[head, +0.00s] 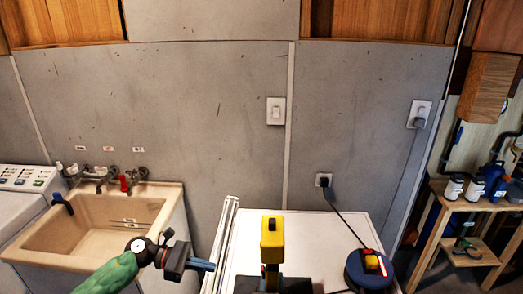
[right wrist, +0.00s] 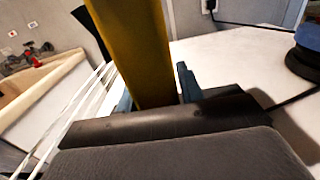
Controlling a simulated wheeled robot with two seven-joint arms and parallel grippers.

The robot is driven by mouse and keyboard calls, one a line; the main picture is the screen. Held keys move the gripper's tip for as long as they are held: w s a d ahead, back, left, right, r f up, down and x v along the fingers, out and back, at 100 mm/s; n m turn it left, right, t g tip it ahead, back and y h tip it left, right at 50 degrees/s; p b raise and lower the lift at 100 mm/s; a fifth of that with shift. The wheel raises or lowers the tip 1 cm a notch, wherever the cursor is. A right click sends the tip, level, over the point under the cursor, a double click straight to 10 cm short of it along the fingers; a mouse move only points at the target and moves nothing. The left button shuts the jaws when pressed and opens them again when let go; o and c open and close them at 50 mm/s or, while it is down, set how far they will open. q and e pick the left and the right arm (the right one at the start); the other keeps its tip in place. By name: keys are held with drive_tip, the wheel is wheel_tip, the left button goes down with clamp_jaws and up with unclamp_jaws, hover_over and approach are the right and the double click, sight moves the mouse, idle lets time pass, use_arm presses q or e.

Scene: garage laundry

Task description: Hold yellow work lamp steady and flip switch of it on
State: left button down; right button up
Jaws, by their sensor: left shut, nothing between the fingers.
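The yellow work lamp (head: 272,243) stands upright on the white worktop in the head view, with a small dark part, possibly its switch, near the top of its face. In the right wrist view its yellow post (right wrist: 142,50) runs up between the fingers of my right gripper (right wrist: 156,92), one finger on each side and seemingly against it. The lamp's lower part is hidden by my right gripper. My left gripper (head: 213,265) is shut and empty, left of the lamp and apart from it, its fingertips pointing right towards it.
A blue round cable reel (head: 356,273) with a red and yellow top sits right of the lamp on the white worktop (head: 322,226). A beige sink (head: 150,204) is at left, a wooden shelf (head: 463,205) at right.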

drive_tip(key=o, duration=0.4)
drive_tip(key=shift+c, duration=0.2)
drive_tip(key=shift+s, duration=0.1)
